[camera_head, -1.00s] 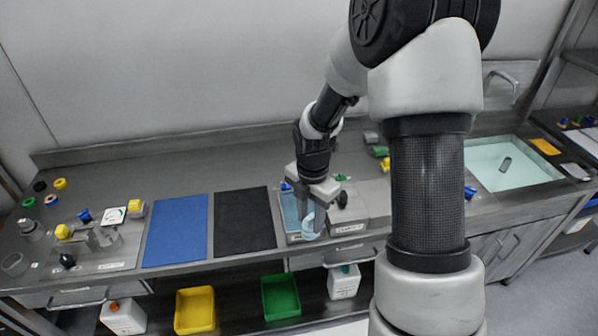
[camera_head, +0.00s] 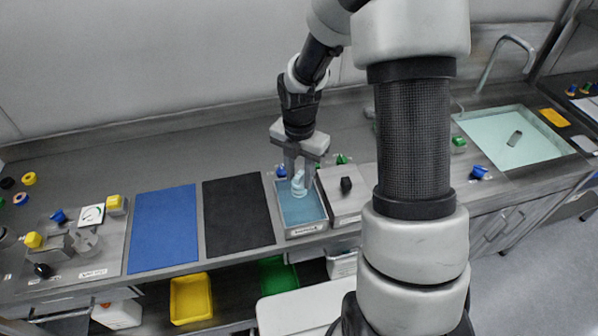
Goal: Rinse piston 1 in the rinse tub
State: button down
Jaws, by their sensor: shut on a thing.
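My gripper (camera_head: 298,180) points down over the blue-filled tub (camera_head: 306,232) with a label on its front. It is shut on a pale, whitish-blue piece (camera_head: 299,186), which looks like the piston; no number can be read on it. The piece is at or just above the blue liquid (camera_head: 302,209), near the tub's back half. I cannot tell whether it touches the liquid. The gripper's fingers partly hide it.
A grey box with a black knob (camera_head: 346,185) stands right of the tub. A black mat (camera_head: 237,217) and a blue mat (camera_head: 163,228) lie to the left. A sink (camera_head: 530,150) is at the right. Yellow (camera_head: 191,298) and green (camera_head: 278,274) bins sit below the counter.

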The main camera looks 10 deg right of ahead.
jog(key=shift+f+b, duration=2.75)
jog(key=shift+f, duration=1.5)
jog(key=shift+s, duration=0.1)
jog(key=shift+s, duration=0.4)
jog(key=shift+w, duration=0.15)
jog(key=shift+w, duration=1.05)
jog(key=shift+s, duration=0.2)
